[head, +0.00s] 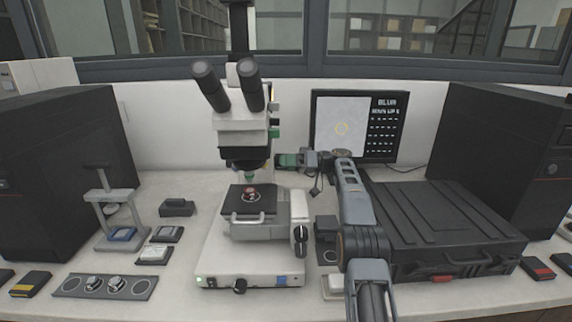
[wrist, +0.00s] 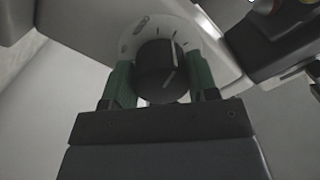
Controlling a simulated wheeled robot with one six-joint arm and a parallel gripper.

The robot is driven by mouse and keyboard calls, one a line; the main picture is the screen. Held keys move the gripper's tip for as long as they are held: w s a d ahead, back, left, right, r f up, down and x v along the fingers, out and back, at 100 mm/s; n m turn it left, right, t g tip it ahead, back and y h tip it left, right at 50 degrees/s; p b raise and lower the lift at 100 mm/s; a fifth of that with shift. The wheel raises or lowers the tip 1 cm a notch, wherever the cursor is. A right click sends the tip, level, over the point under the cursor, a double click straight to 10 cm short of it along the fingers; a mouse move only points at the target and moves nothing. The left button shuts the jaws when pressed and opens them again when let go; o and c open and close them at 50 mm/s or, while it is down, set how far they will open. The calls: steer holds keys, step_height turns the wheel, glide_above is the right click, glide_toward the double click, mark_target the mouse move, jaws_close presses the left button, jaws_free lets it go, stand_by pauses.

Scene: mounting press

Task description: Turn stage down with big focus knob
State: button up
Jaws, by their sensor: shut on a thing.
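The microscope (head: 243,140) stands at the centre of the bench in the head view. Its black stage (head: 235,203) carries a small round sample (head: 250,193). A black focus knob (head: 301,238) shows low on the right side, below the stage, clear of my gripper. My gripper (head: 281,160) reaches in from the right, beside the microscope's upper column, above stage height. In the wrist view, my gripper's green fingers (wrist: 162,88) are shut on a black knob (wrist: 160,68) with a pale line, in front of a white marked dial (wrist: 140,38). In the head view this held knob is hidden.
A black case (head: 450,225) lies right of my arm. A monitor (head: 345,125) stands behind. A small press (head: 105,215), a tray with round pieces (head: 105,286) and several small boxes are at left. Another knob (head: 239,286) is on the microscope base's front.

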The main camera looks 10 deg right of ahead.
steer(key=o, duration=0.9)
steer(key=shift+d, duration=0.1)
steer(key=shift+s+d+p, duration=0.35)
steer(key=shift+d+p, duration=1.6)
steer(key=shift+p, duration=0.15)
steer(key=shift+s+d+p, duration=0.3)
steer(key=shift+d+p, duration=1.6)
steer(key=shift+p, duration=0.25)
steer(key=shift+s+d+p, duration=0.35)
steer(key=shift+d+p, duration=1.6)
steer(key=shift+p, duration=0.15)
